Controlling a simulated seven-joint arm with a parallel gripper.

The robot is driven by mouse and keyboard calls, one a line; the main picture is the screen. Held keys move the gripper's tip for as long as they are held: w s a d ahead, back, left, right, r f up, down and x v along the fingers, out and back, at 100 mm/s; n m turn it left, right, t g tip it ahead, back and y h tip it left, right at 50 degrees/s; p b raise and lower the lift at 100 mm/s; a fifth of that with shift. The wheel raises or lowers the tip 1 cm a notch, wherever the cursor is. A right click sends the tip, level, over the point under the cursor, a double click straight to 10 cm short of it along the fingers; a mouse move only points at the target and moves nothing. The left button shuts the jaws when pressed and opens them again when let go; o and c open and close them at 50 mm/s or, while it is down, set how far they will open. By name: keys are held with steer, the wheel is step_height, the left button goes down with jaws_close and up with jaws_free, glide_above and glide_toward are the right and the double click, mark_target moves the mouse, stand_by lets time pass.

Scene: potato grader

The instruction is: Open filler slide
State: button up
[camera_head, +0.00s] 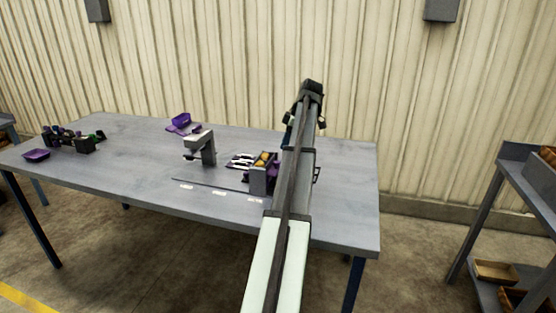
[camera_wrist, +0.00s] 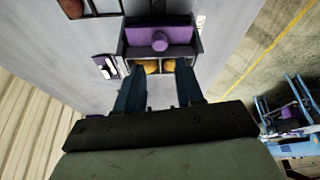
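The wrist view shows a grey filler box (camera_wrist: 122,50) with a purple panel and a round purple knob (camera_wrist: 160,41) on it, which looks like the slide. Yellow potatoes (camera_wrist: 151,67) show in an opening beside the panel. My gripper (camera_wrist: 159,72) is open, its two dark blue fingers apart with nothing visible between them. The fingertips appear near the potato opening, apart from the knob; the height gap is unclear. In the head view the box (camera_head: 259,182) stands on the grey table (camera_head: 130,170), partly covered by my arm. My fingers are not clearly visible there.
A grey stand (camera_head: 207,150) is left of the box. White labels (camera_head: 219,193) lie along the table's front. Purple trays (camera_head: 36,155) and a dark rack (camera_head: 84,146) are farther left. A shelf (camera_head: 495,190) stands right. The table's middle left is mostly clear.

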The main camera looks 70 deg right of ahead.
mark_target(277, 161)
steer(key=x, duration=0.8)
steer(key=shift+w+f, duration=0.1)
steer(key=shift+f, duration=0.15)
steer(key=shift+c, duration=0.2)
jaws_close()
